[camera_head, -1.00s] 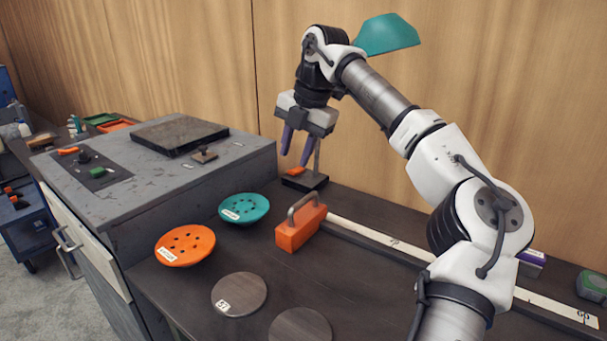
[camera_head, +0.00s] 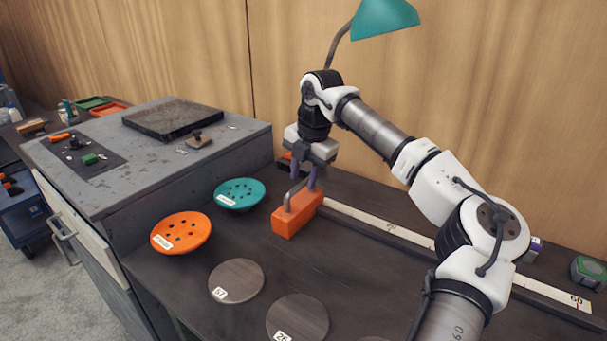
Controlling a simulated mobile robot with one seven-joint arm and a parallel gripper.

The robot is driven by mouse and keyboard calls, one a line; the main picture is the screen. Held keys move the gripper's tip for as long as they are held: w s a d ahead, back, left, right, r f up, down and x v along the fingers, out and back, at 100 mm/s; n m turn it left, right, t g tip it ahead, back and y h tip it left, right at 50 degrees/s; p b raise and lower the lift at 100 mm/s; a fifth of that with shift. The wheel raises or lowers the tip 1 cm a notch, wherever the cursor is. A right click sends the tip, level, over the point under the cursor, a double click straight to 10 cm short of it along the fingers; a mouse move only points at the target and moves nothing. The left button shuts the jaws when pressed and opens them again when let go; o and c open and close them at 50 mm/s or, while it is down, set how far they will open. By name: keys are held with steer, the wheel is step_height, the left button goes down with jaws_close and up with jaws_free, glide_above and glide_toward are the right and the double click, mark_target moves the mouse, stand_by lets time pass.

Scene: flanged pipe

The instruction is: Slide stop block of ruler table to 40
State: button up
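The orange stop block (camera_head: 297,214) with a grey bar handle (camera_head: 288,196) sits on the dark table at the left end of the white ruler strip (camera_head: 413,239). The strip runs to the right along the table, partly behind my arm, and a 60 mark shows near its right end. My gripper (camera_head: 303,184) points down at the block's handle, with its purple fingers at the handle's far end. The fingers look slightly apart. I cannot tell whether they touch or grip the handle.
An orange dish (camera_head: 181,232) and a teal dish (camera_head: 239,194) stand left of the block. Dark round discs (camera_head: 236,281) lie in front. A grey cabinet (camera_head: 110,180) is at the left. A teal lamp (camera_head: 386,18) is above, and a green device (camera_head: 588,271) is at the right.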

steer(key=shift+a+f, duration=0.1)
steer(key=shift+f, duration=0.35)
steer(key=shift+c, duration=0.2)
jaws_close()
